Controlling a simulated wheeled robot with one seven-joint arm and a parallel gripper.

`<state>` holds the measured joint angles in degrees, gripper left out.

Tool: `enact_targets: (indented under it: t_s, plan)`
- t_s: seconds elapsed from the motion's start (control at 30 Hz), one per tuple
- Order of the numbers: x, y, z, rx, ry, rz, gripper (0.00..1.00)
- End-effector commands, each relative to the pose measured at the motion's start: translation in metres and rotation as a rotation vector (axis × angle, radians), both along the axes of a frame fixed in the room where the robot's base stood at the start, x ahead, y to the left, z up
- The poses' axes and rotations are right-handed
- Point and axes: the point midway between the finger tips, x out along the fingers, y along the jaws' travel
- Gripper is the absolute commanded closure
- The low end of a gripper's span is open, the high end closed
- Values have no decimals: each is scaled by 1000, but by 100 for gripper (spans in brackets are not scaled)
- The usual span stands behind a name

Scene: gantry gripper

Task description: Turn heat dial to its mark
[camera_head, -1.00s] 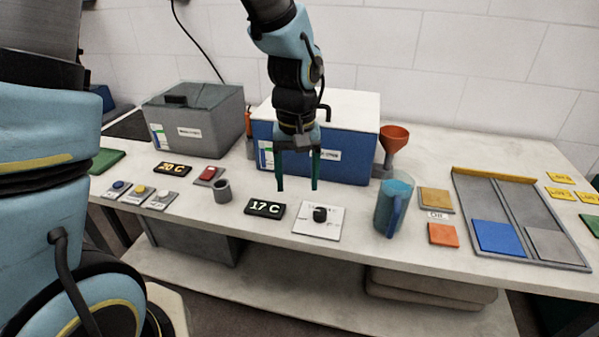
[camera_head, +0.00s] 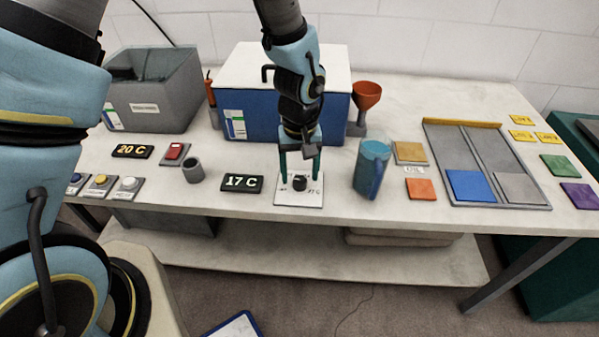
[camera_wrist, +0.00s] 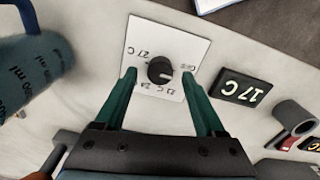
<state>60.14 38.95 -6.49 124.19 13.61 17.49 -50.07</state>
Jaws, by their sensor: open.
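The heat dial is a black knob (camera_head: 299,182) on a white square plate (camera_head: 312,199) lying on the bench. In the wrist view the knob (camera_wrist: 160,70) shows with printed temperature marks around it, one reading 27 C. The dark display (camera_head: 241,183) to the left of the plate reads 17 C. My gripper (camera_head: 299,177) points down over the plate with its two green fingers apart. In the wrist view the fingertips (camera_wrist: 160,73) lie on either side of the knob, with clear gaps between. Whether they are level with the knob I cannot tell.
A blue measuring jug (camera_head: 372,170) stands to the right of the plate. A grey cup (camera_head: 193,170) and a 20 C display (camera_head: 132,151) are to the left. A blue box (camera_head: 262,112) stands behind my gripper. An orange funnel (camera_head: 367,93) is beside it.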

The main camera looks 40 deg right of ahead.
Motion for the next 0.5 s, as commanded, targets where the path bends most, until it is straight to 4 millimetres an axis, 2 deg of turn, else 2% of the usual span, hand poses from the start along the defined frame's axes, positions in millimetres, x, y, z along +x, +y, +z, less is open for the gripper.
enact_targets:
  t_s: [0.2, 0.47, 0.5]
  plan:
    - [0, 1, -14, 1, 0, 2, 28]
    - [0, 0, -15, 0, 0, 2, 28]
    - [0, 0, -15, 0, 0, 2, 31]
